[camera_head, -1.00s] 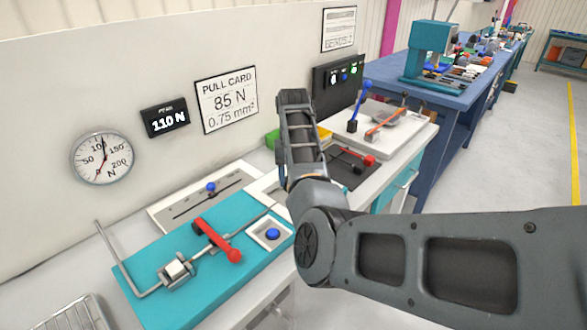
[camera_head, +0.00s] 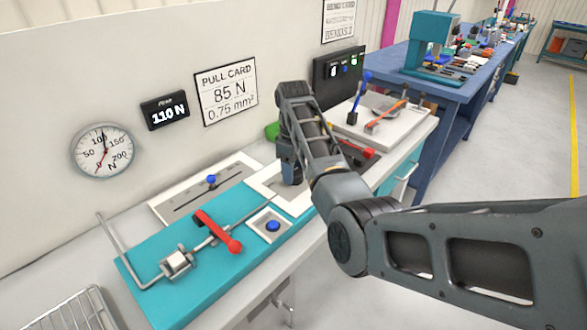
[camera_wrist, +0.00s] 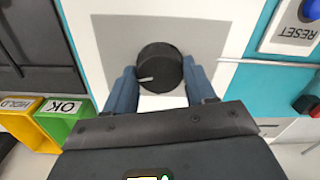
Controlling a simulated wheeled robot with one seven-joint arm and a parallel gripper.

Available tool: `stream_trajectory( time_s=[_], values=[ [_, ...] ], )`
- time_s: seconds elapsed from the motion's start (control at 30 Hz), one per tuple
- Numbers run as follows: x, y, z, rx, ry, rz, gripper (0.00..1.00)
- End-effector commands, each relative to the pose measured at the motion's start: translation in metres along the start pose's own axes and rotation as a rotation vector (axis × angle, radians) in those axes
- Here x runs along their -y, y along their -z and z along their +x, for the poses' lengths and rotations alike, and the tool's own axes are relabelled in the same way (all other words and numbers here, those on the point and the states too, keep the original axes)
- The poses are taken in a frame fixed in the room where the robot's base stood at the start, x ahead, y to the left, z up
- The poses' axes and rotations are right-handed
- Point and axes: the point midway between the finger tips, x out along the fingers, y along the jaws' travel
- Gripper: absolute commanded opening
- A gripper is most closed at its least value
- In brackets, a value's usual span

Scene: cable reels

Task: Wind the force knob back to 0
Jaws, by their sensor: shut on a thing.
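The force knob (camera_wrist: 160,68) is a round black dial with a white pointer line. It sits on a grey and white plate, and in the wrist view its line points to the left and slightly down. My gripper (camera_wrist: 160,84) is shut on the knob, one blue-grey finger on each side. In the head view my gripper (camera_head: 291,172) is over the white knob plate (camera_head: 262,180), and the knob is hidden behind it. The dial gauge (camera_head: 102,151) has a black needle near 100 and a red one near 0. The peak display (camera_head: 165,112) reads 110 N.
A teal pull rig (camera_head: 150,240) with a red-handled lever (camera_head: 218,232) stands left of my gripper. A blue reset button (camera_head: 272,226) is close by. Green OK (camera_wrist: 65,122) and yellow HOLD (camera_wrist: 18,122) bins lie on the other side. The pull card (camera_head: 227,91) reads 85 N.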

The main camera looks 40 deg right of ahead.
Motion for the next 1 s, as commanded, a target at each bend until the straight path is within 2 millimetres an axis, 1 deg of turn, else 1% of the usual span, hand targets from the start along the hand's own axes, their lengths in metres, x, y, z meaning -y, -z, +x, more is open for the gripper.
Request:
stream_trajectory(
  time_s=[1.0],
  values=[
    [-0.0006, 0.0007, -0.0016, -0.002, -0.003, -0.963, 0.25]
  ],
)
